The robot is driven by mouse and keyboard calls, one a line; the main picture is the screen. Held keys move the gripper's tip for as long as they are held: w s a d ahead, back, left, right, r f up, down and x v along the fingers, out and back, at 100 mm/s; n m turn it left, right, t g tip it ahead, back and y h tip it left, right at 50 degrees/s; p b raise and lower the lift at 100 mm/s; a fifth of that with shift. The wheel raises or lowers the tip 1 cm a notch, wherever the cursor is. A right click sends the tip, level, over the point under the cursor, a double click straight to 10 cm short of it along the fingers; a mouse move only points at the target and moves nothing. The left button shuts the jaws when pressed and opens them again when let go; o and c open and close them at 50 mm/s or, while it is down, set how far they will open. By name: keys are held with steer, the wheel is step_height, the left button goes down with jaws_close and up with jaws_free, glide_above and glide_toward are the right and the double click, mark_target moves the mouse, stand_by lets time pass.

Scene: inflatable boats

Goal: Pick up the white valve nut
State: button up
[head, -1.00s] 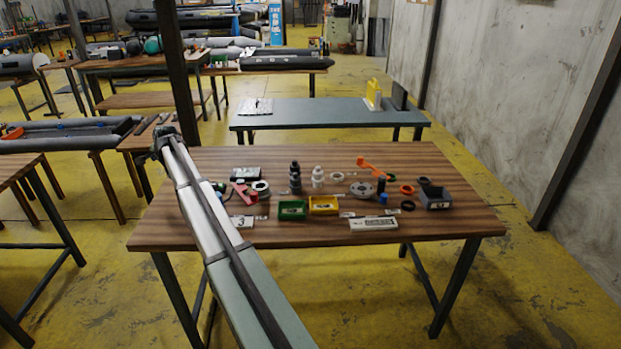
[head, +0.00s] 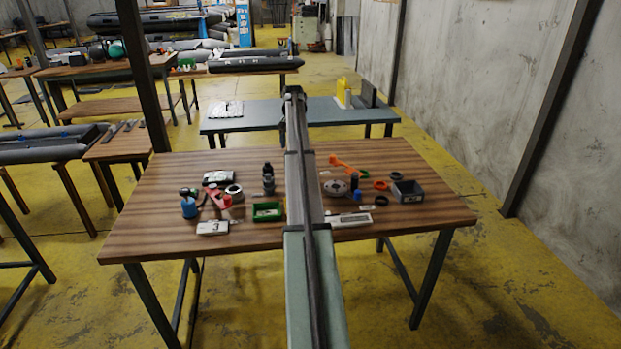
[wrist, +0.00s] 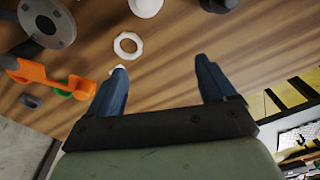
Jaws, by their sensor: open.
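The white valve nut (wrist: 118,46) is a flat, faceted white ring lying on the wooden table in the wrist view. My gripper (wrist: 160,68) is open and empty above the table. The nut appears just beyond the left fingertip in that view, outside the gap between the fingers. A small white piece shows at the tip of the left finger; I cannot tell what it is. In the head view my arm crosses the middle of the table and hides the nut, and my fingers cannot be made out.
A grey round flange (wrist: 62,27) and an orange tool (wrist: 35,76) lie left of the nut. A white flanged part (wrist: 146,6) stands close by. The wooden table (head: 150,240) also holds a green bin (head: 268,218), a grey bin (head: 408,196) and a blue bottle (head: 189,208).

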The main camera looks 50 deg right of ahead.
steer(key=s+d, duration=0.4)
steer(key=s, duration=0.1)
steer(key=shift+g+y, duration=0.3)
step_height(320, 180, down, 13)
steer(key=shift+f, duration=0.1)
steer(key=c, duration=1.1)
step_height(320, 180, up, 10)
steer(key=s+a+r, duration=0.1)
steer(key=s, duration=0.6)
steer(key=s+a+r, duration=0.1)
steer(key=s, duration=0.6)
steer(key=shift+a+r, duration=0.35)
steer(key=shift+a, duration=0.05)
